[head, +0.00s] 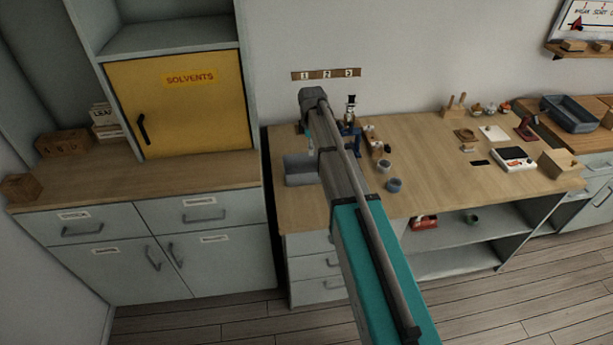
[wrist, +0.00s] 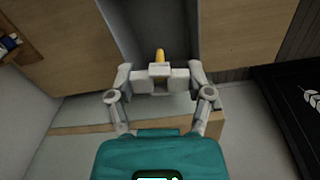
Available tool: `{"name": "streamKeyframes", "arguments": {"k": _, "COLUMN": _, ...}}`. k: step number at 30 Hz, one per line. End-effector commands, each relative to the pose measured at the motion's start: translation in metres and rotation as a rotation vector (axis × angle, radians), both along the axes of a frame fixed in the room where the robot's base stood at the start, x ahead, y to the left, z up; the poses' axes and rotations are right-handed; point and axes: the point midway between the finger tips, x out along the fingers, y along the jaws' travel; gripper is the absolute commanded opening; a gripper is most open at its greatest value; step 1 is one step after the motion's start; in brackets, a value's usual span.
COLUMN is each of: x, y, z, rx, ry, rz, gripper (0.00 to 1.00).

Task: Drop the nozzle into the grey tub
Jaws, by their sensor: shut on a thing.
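My gripper (wrist: 160,70) is shut on a small orange-yellow piece, the nozzle (wrist: 160,55), whose tip sticks out past the fingers in the wrist view. The grey tub (head: 301,178) stands at the left end of the wooden workbench in the head view. In the wrist view the tub (wrist: 127,25) appears as a dark grey hollow ahead of the fingers, with the nozzle in front of it. The nozzle looks apart from the tub. In the head view my arm covers part of the tub's right side, and the nozzle cannot be made out.
A yellow solvents cabinet (head: 185,105) is at the left. Another grey tray (head: 571,113) lies on the far right bench.

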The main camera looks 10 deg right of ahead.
Motion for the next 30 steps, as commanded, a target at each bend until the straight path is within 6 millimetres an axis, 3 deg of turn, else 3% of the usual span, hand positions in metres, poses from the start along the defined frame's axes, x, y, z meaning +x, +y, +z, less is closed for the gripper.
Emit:
{"name": "streamKeyframes", "arguments": {"k": 19, "x": 0.005, "y": -0.006, "z": -0.009, "rx": 0.000, "ry": 0.000, "rz": 0.002, "gripper": 0.39}}
{"name": "streamKeyframes", "arguments": {"k": 30, "x": 0.005, "y": -0.006, "z": -0.031, "rx": 0.000, "ry": 0.000, "rz": 0.002, "gripper": 0.39}}
